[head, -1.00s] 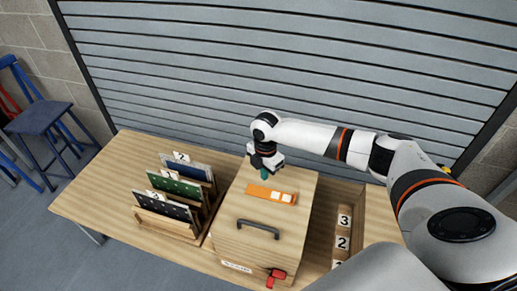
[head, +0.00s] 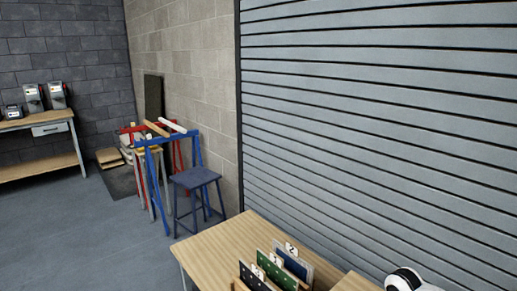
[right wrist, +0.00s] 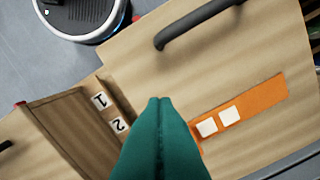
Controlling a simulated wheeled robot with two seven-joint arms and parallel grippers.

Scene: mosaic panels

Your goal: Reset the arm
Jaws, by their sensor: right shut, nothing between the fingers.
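My right gripper (right wrist: 160,101) shows in the right wrist view as teal fingers pressed together with nothing between them. It is above the top of a wooden box (right wrist: 215,85) with a dark handle (right wrist: 195,28). In the head view only a white piece of my right arm (head: 405,280) shows at the bottom right. My left gripper is in neither view.
Panels in a wooden rack (head: 275,270) stand on the table (head: 225,245). Number cards 1 and 2 (right wrist: 118,125) sit in a compartment beside the box. A blue stool (head: 196,180), trestles (head: 165,140) and a workbench (head: 40,125) are farther left. A grey shutter (head: 390,120) stands behind the table.

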